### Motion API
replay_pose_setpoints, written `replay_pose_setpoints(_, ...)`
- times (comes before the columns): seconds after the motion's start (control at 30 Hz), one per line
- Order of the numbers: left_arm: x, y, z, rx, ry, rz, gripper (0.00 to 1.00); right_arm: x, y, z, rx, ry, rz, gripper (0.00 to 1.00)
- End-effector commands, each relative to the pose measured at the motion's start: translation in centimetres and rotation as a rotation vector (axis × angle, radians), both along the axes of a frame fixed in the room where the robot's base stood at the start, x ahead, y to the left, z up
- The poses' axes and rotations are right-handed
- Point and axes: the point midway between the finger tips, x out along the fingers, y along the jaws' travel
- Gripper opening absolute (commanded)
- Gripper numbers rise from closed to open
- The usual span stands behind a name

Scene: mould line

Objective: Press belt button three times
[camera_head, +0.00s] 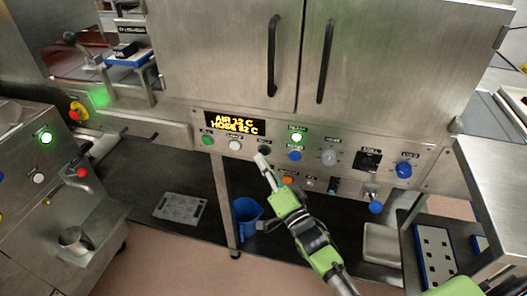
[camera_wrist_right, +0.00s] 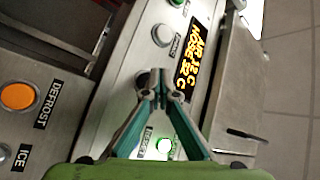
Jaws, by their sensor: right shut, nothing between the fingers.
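The control panel (camera_head: 345,152) runs across the front of the steel machine. It carries a row of buttons: a green one (camera_head: 208,139), a white one (camera_head: 235,145), a black one (camera_head: 264,150) and a blue one (camera_head: 294,155). I cannot read which is labelled belt. My right gripper (camera_head: 261,158) is shut and empty, its tips just below the black button; contact cannot be told. In the right wrist view the shut fingertips (camera_wrist_right: 160,84) cover part of the panel, with a pale round button (camera_wrist_right: 162,35) beyond them. My left gripper is not in view.
An amber display (camera_head: 235,123) sits above the buttons, and a green lamp (camera_head: 296,137) is lit. An orange button (camera_head: 288,180) and a blue knob (camera_head: 404,170) are nearby. A blue bucket (camera_head: 247,215) stands below. Door handles (camera_head: 272,55) jut out above.

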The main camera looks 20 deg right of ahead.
Motion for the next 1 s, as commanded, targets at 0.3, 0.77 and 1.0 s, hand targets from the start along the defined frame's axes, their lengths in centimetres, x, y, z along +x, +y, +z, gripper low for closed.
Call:
replay_pose_setpoints(0.3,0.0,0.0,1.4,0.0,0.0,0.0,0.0,-2.3,1.6,0.2,0.002,0.002,-0.001,0.0)
replay_pose_setpoints(0.77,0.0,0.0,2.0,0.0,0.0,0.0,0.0,-4.1,2.8,0.0,0.0,0.0,0.0,0.0)
replay_pose_setpoints(1.0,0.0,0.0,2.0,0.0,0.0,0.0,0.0,-4.1,2.8,0.0,0.0,0.0,0.0,0.0)
